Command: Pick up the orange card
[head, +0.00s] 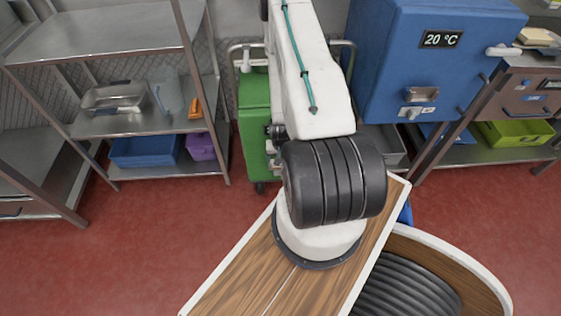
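A small orange item (199,101) is on the middle level of the steel shelf rack (120,121), near its right end. It looks thin and tilted, partly crossed by the rack's right post; I cannot tell for certain that it is the orange card. My gripper is not in view. My white arm rises from its base and leaves the picture at the top.
A metal pan (112,98) shares that level. A blue bin (143,151) and a purple bin (201,146) sit below. A green wheeled bin (254,118) and a blue cabinet (425,50) reading 20 °C stand to the right. Red floor (130,255) is clear in front.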

